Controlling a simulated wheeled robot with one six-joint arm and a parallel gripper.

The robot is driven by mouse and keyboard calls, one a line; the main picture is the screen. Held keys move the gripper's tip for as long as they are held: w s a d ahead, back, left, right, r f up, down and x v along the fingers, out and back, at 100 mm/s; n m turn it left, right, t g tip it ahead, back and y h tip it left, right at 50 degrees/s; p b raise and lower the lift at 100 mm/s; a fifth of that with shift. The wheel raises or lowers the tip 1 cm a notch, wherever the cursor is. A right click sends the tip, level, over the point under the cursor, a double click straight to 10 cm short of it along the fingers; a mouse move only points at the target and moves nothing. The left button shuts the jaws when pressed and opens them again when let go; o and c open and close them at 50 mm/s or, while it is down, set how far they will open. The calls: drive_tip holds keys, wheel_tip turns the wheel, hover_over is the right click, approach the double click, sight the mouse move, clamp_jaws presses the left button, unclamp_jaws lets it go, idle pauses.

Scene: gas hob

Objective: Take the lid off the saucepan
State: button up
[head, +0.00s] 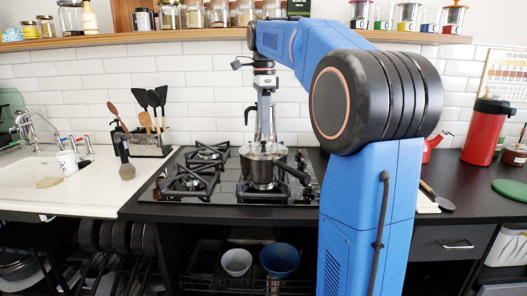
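The saucepan (262,172) stands on a front burner of the gas hob, its dark handle pointing to the lower right. The lid (264,151) appears to lie on top of the saucepan, pale and shiny, with its knob hard to make out. My gripper (265,132) hangs downward from the arm directly above the lid in the picture. Its fingers are small and merge with a silver pot behind, so I cannot tell whether they are open or shut, or whether they touch the lid.
The hob (222,190) has other black pan supports, clear at the left. A red flask (484,132) stands right. A jar shelf (120,39) runs above.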

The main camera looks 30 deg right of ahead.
sight(263, 141)
drive_tip(key=shift+a+f, duration=0.1)
drive_tip(key=shift+f, duration=2.55)
clamp_jaws()
